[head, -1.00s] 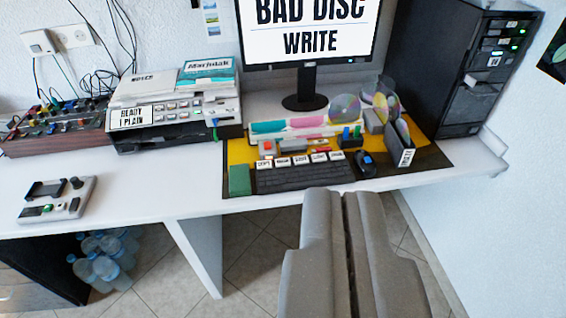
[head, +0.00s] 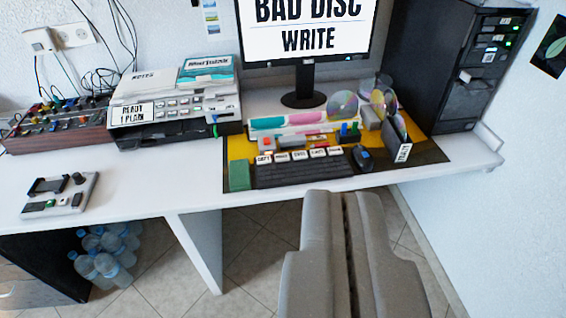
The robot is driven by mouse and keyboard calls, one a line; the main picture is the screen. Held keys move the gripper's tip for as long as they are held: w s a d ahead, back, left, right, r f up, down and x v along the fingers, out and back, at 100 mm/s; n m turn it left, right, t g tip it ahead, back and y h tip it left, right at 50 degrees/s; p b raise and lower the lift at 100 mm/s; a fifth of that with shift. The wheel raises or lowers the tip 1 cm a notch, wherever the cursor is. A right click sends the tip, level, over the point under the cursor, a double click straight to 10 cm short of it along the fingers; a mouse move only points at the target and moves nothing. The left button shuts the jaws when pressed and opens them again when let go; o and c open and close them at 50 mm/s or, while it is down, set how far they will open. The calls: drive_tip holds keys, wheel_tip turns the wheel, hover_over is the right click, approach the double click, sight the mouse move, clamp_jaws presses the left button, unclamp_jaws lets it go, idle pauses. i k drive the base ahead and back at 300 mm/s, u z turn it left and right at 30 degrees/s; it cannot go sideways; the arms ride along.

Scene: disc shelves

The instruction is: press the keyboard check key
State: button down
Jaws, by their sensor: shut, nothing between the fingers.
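The dark keyboard (head: 300,173) lies near the front edge of the desk, on a yellow and black mat. A row of white labelled keys (head: 299,156) runs along its back; their lettering is too small to read surely, so I cannot tell which is the check key. My gripper (head: 342,196) is shut and empty. Its grey fingers point forward from the bottom of the picture, with the tips showing just below the desk's front edge, apart from the keyboard. The monitor (head: 306,28) reads "BAD DISC WRITE".
A green block (head: 239,176) lies left of the keyboard and a mouse (head: 362,158) right of it.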

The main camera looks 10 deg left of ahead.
sight(284, 157)
drive_tip(key=k, duration=1.2)
drive_tip(key=z, duration=0.3)
drive_tip(key=i, duration=2.4)
drive_tip(key=u, duration=0.8)
